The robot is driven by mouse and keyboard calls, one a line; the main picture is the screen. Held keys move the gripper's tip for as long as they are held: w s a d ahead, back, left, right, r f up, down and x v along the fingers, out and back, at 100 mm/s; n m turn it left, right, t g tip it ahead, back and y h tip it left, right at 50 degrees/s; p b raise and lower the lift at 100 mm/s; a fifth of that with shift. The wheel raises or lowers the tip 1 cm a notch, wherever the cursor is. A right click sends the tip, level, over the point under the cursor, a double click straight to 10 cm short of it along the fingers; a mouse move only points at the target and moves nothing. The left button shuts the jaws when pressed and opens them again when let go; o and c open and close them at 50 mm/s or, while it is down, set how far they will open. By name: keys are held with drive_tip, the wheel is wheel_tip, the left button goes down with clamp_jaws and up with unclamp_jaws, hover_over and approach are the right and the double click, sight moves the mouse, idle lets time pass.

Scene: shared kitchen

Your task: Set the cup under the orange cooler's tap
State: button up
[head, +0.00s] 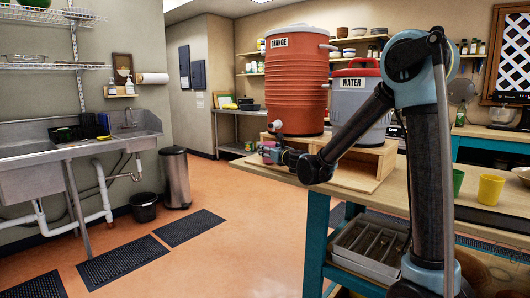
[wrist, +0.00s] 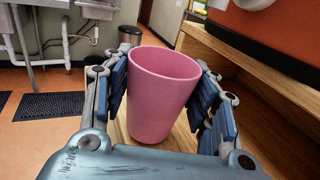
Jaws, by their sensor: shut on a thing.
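The orange cooler (head: 296,85), labelled ORANGE, stands on a wooden riser at the table's left end. Its white tap (head: 275,126) points left, low on the body. My gripper (head: 272,153) is at the front of the riser, just below the tap. In the wrist view my gripper (wrist: 163,100) is shut on a pink cup (wrist: 160,95), with blue finger pads on both sides. The cup is upright, slightly tilted in the picture, with its mouth open upward. It looks close to the wooden surface; I cannot tell whether it touches.
A grey cooler (head: 361,103) labelled WATER stands right of the orange one. The wooden riser (head: 370,168) edges the space beside the cup. Yellow (head: 490,189) and green (head: 457,182) cups stand on the table to the right.

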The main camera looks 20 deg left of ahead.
drive_tip(key=shift+w+d+f, duration=0.1)
drive_tip(key=shift+w+d, duration=0.25)
drive_tip(key=shift+w, duration=0.5)
drive_tip(key=shift+w+d+f, duration=0.1)
drive_tip(key=shift+w+d, duration=0.25)
drive_tip(key=shift+w, duration=0.5)
drive_tip(key=shift+f, duration=0.2)
drive_tip(key=shift+s, duration=0.4)
drive_tip(key=shift+f, duration=0.2)
drive_tip(key=shift+d, duration=0.1)
drive_tip(key=shift+c, duration=1.1)
drive_tip(key=o, duration=1.4)
drive_tip(key=shift+f, duration=0.1)
drive_tip(key=shift+c, duration=0.2)
